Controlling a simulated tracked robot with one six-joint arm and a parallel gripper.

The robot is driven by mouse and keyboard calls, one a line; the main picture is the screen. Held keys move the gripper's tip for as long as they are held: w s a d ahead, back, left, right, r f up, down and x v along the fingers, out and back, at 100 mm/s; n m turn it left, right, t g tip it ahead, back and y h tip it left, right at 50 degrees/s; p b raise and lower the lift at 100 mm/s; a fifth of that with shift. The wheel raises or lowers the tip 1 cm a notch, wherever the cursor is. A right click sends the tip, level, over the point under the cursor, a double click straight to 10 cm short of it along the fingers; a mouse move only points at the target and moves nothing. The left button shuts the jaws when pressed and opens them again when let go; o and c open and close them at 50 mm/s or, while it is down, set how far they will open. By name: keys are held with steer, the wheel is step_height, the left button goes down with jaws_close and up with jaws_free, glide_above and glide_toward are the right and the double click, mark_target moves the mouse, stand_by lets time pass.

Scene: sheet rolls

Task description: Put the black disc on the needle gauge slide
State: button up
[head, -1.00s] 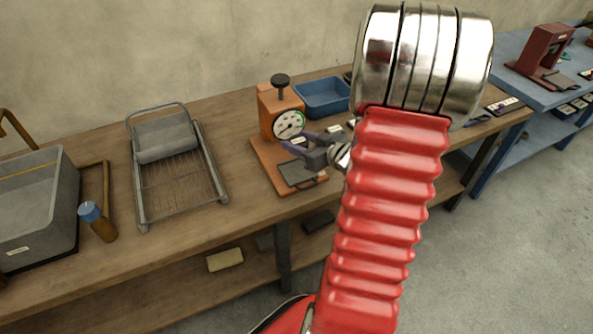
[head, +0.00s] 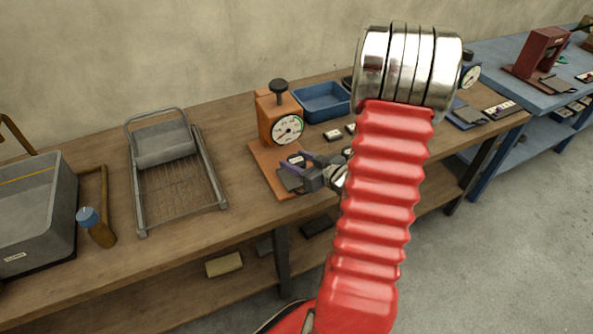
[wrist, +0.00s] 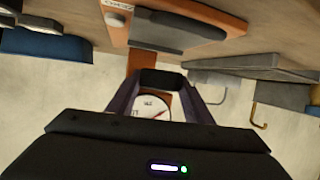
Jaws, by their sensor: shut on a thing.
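The needle gauge (head: 282,120) is an orange stand with a white needle dial and a black knob, on the wooden bench in the head view. Its dial also shows upside down in the wrist view (wrist: 153,107). A dark slide plate (wrist: 175,32) lies on the orange base; in the head view it is partly behind my gripper. My gripper (head: 294,167) is above the front of that base. In the wrist view its purple fingers are shut on a dark piece (wrist: 163,78), seen edge-on, apparently the black disc. Its round outline is hidden.
A blue tray (head: 322,102) stands right of the gauge, with small labelled pieces (head: 333,135) before it. A wire-bed sheet roller (head: 178,180) stands left, then a bottle (head: 95,226) and a grey bin (head: 35,215). Bench is clear between roller and gauge.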

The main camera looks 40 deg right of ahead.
steer(key=shift+f, duration=2.05)
steer(key=shift+f, duration=0.15)
steer(key=o, duration=1.1)
steer(key=v, duration=1.2)
steer(key=shift+w+r, duration=0.1)
steer(key=shift+r, duration=0.1)
